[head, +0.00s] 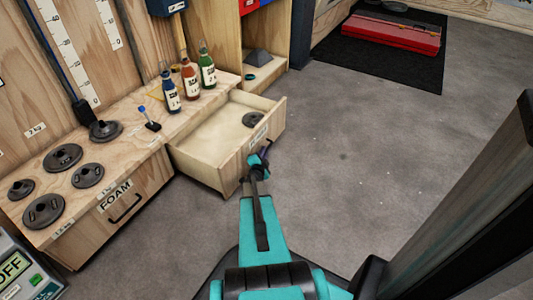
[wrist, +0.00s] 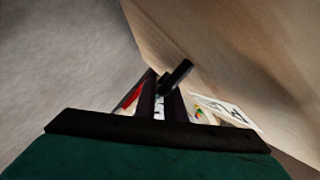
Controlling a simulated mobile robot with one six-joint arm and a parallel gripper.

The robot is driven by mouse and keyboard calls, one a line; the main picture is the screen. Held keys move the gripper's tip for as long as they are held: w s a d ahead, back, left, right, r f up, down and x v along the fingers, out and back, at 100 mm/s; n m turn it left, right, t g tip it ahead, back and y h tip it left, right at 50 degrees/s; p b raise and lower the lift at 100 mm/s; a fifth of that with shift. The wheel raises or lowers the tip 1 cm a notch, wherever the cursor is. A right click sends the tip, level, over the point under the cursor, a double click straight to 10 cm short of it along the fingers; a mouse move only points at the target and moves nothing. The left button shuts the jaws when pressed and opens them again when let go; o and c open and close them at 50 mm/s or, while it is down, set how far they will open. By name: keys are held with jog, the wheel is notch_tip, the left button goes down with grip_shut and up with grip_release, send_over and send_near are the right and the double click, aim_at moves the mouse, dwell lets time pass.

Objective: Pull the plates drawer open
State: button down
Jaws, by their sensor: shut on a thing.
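The plates drawer (head: 203,167) is a pale wooden box standing well out from the bench. Its inside shows, with one dark round plate (head: 252,119) lying near the front. My gripper (head: 258,163) is at the drawer's front panel, shut on its handle, which is mostly hidden by the gripper in the head view. In the wrist view the dark handle (wrist: 176,77) stands out from the wooden front (wrist: 225,50) between my fingers. A white label (wrist: 230,112) is beside it, its text unreadable.
The bench top (head: 139,143) above carries several dark plates and three bottles (head: 189,76). A closed FOAM drawer (head: 121,207) is at left. Grey floor (head: 350,150) is clear to the right, up to a black mat (head: 365,60) with a red case (head: 390,33).

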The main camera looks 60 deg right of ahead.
jog(key=shift+s+a, duration=0.1)
jog(key=shift+s, duration=0.05)
jog(key=c, duration=2.2)
grip_release()
jog(key=shift+o, duration=0.4)
jog(key=shift+s, duration=0.1)
jog(key=p+v, duration=0.2)
jog(key=v, duration=0.5)
jog(key=shift+s, duration=0.25)
